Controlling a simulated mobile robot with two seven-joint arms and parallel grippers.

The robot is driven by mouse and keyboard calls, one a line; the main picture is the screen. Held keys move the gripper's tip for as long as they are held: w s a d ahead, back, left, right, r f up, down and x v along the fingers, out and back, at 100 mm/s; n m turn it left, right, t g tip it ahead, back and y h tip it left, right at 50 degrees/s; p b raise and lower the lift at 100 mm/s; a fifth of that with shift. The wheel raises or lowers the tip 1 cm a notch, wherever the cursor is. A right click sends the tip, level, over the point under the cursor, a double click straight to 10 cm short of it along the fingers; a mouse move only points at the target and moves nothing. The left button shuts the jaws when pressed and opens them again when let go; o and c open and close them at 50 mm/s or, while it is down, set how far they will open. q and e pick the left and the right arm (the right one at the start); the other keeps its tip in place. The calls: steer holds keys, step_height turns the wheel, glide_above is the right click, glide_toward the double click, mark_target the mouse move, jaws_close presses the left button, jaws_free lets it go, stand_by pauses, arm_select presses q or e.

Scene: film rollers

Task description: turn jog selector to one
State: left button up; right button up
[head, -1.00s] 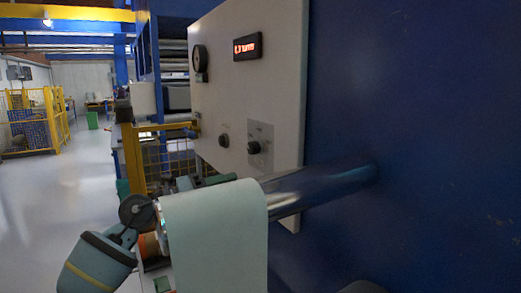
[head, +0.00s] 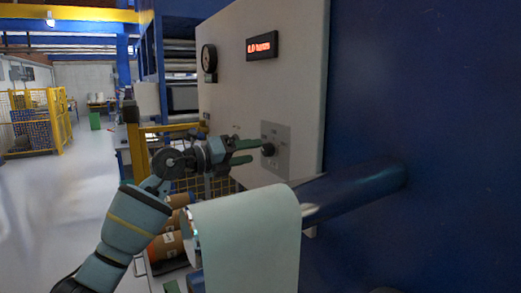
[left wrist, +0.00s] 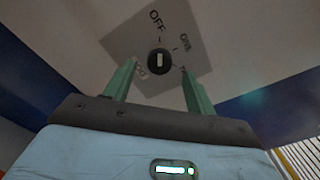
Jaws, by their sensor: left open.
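The jog selector is a round black knob (head: 268,150) on a grey plate (head: 281,135) on the pale control panel. In the left wrist view the knob (left wrist: 159,66) carries a white bar that looks roughly upright in the picture, towards the OFF mark. My left gripper (head: 246,151) is open and points at the knob from the left. Its green fingers stand on either side of the knob, seemingly just short of it. My right gripper is not in view.
A red-lit display (head: 262,45) and a round gauge (head: 208,59) sit higher on the panel (head: 230,95). A shiny roller (head: 352,193) with a pale hanging sheet (head: 247,235) juts out below the knob. A yellow fence (head: 200,187) stands behind my arm.

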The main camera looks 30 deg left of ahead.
mark_target(263, 150)
arm_select(q)
steer(key=shift+x, duration=2.1)
steer(key=c, duration=1)
